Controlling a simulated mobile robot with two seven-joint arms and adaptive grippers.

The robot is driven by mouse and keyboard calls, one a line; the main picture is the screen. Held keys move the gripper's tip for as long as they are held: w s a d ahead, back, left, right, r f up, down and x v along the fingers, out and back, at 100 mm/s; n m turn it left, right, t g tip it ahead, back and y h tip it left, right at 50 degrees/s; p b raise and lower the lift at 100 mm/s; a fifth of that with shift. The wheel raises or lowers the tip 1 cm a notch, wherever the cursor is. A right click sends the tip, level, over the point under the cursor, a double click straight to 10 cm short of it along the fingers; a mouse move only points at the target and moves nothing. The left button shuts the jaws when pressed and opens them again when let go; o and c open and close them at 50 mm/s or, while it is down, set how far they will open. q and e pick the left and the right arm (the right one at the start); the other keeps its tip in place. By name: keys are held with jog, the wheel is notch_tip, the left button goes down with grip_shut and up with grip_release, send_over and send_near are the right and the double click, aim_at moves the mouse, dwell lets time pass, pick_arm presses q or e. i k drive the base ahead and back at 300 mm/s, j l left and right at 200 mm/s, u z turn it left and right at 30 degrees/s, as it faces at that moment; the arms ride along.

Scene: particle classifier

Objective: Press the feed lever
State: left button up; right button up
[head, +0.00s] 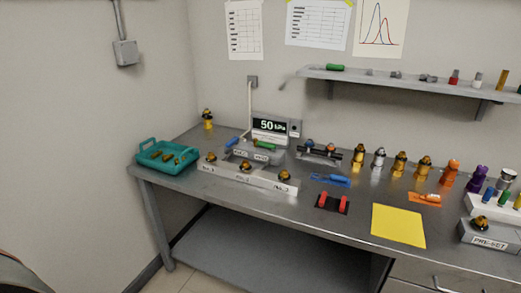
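A grey instrument (258,153) with small label plates stands at the back left of the metal bench. A green handle-like part (265,145) lies across its top right, and a blue one (232,142) sits at its left. I cannot tell which part is the feed lever; the labels are too small to read. A display (271,126) behind it reads "50 kPa". A pale block (247,174) with several brass-and-dark fittings runs along its front. Neither of my grippers is in view.
A teal tray (143,165) with brass pieces is at the bench's left end. A red-and-black holder (319,201), blue mat (343,181) and yellow sheet (398,239) lie to the right. Several fittings line the back. A wall shelf (420,86) hangs above.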

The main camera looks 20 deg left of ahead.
aim_at(236, 139)
jog(key=i+j+z, duration=0.1)
jog(key=j, duration=0.35)
jog(key=i+j+z, duration=0.1)
jog(key=j, duration=0.4)
jog(key=i+j+z, duration=0.15)
jog(key=j, duration=0.35)
jog(key=i+j+z, duration=0.1)
jog(key=j, duration=0.4)
jog(key=i, duration=0.05)
